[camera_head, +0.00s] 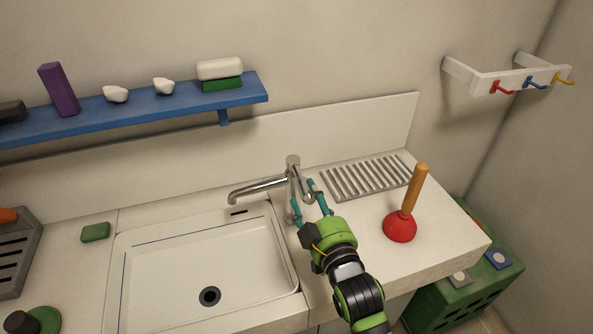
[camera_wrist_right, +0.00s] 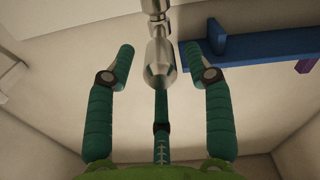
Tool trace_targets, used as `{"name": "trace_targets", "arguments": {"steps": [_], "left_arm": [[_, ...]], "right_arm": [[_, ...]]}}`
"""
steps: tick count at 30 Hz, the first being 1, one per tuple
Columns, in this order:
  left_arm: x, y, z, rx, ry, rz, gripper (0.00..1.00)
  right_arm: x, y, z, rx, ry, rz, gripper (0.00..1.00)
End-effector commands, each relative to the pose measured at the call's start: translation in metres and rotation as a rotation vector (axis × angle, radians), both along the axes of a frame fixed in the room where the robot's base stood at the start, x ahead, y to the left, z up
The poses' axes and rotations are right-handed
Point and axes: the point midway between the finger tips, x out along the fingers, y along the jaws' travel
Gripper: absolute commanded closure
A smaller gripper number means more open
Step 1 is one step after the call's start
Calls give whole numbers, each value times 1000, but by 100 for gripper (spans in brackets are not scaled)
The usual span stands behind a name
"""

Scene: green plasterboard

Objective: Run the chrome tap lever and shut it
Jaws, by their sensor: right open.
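The chrome tap (camera_head: 293,172) stands behind the basin, its spout pointing left over the sink (camera_head: 200,255). No water stream shows. My right gripper (camera_head: 308,198) is open at the tap's right side, with its teal fingers spread close to the tap body. In the right wrist view, a rounded chrome tap part (camera_wrist_right: 160,62) lies between the fingertips of my right gripper (camera_wrist_right: 165,62), with gaps on both sides. I cannot tell whether this part is the lever or whether the third, middle finger touches it. My left gripper is not in view.
A red plunger (camera_head: 400,227) with a wooden handle stands right of my right gripper. A ribbed drainer (camera_head: 366,178) lies behind it. A blue shelf (camera_head: 150,108) holds several items. A green crate (camera_head: 450,295) stands right of the counter. A green sponge (camera_head: 95,232) lies left.

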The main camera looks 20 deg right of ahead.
Motion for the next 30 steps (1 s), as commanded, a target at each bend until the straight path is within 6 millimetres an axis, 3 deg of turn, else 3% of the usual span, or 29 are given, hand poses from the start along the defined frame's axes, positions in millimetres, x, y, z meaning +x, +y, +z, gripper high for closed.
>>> {"name": "trace_targets", "arguments": {"steps": [12, 24, 25, 28, 30], "left_arm": [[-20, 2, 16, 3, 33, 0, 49], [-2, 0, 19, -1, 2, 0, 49], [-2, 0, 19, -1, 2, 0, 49], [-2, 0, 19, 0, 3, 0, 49], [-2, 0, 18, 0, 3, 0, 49]], "right_arm": [[57, 2, 1, 2, 2, -1, 47], [66, 2, -1, 3, 2, 0, 47], [66, 2, -1, 3, 3, 0, 55], [66, 2, -1, 3, 3, 0, 95], [66, 2, -1, 3, 2, 0, 100]]}}
